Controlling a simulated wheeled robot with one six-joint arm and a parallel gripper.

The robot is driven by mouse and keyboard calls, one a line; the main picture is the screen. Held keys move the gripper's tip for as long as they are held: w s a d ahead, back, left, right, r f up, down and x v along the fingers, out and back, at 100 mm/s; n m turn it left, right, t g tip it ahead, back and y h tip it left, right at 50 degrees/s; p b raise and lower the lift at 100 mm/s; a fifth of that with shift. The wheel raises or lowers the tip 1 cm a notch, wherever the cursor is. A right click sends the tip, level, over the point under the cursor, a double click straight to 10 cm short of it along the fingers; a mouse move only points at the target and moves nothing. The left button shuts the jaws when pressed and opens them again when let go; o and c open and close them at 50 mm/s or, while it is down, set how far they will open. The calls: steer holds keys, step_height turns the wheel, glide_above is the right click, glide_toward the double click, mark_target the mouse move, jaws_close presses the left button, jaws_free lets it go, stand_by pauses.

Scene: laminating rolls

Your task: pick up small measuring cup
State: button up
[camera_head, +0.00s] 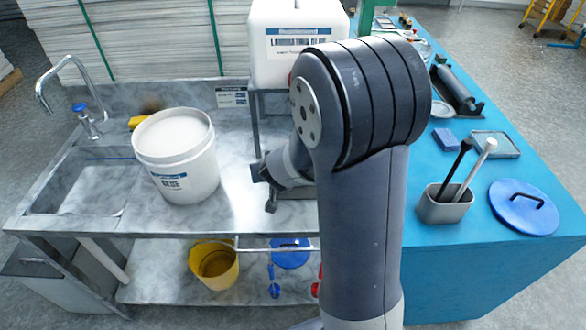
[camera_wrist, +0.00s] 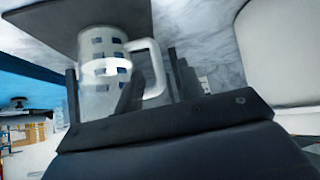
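The small measuring cup (camera_wrist: 100,75) is a clear, whitish cup with blue square marks and a white loop handle on its right, seen in the wrist view. It is ahead of my gripper (camera_wrist: 128,75), between its dark, spread fingers. The fingers look apart from the cup, though I cannot tell whether one touches it. In the head view my gripper (camera_head: 266,187) is low over the grey counter, left of my arm. The cup cannot be made out there.
A white bucket (camera_head: 178,160) stands left of my gripper on the counter (camera_head: 235,205), beside a sink. A white labelled tank (camera_head: 272,50) sits on a stand behind. In the wrist view a dark flat plate (camera_wrist: 60,25) lies by the cup. A blue table (camera_head: 430,240) is at right.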

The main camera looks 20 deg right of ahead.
steer(key=b+x, duration=0.1)
steer(key=x, duration=0.3)
steer(key=shift+w+d+f+b, duration=0.1)
steer(key=shift+w+f+b, duration=0.1)
steer(key=shift+f+b, duration=0.15)
steer(key=shift+r, duration=0.1)
jaws_close()
